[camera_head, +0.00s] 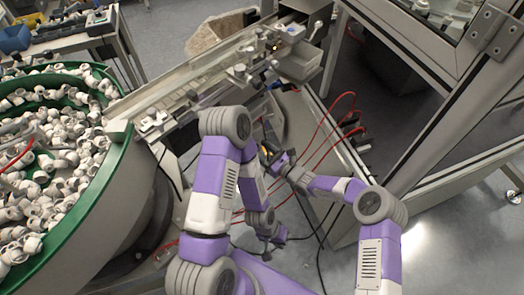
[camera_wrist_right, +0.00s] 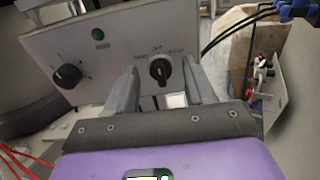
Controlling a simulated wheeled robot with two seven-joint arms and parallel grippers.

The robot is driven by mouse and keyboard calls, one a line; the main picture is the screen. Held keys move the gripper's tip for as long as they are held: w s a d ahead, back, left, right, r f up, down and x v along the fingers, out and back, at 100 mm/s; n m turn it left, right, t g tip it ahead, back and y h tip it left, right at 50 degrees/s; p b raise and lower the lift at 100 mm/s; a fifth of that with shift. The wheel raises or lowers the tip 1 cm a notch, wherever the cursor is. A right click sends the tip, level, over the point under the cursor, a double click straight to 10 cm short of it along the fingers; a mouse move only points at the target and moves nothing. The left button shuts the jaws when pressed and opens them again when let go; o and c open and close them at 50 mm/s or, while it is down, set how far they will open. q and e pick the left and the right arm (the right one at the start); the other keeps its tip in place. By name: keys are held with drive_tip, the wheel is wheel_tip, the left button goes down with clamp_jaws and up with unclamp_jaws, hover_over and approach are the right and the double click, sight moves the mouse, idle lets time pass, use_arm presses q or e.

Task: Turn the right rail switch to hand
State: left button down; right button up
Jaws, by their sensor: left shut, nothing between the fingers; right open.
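A pale switch panel (camera_wrist_right: 205,28) fills the right wrist view. It carries two black rotary knobs, one at left (camera_wrist_right: 67,76) and one at right (camera_wrist_right: 160,71). The right knob has small labels above it, too small to read surely, and its light mark looks roughly upright. My right gripper (camera_wrist_right: 159,82) is open, with one finger on each side of the right knob in the picture; I cannot tell whether they touch it. In the head view my right gripper (camera_head: 270,154) is partly hidden beside the rail. My left gripper (camera_head: 275,238) hangs low, shut and empty.
A green-rimmed bowl (camera_head: 118,180) of white caps stands at left. The rail (camera_head: 190,88) runs behind my arms. Red hoses (camera_head: 322,125) hang at the right of it, near a framed cell (camera_head: 455,70). A green button (camera_wrist_right: 98,34) sits on the panel.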

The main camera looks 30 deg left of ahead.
clamp_jaws()
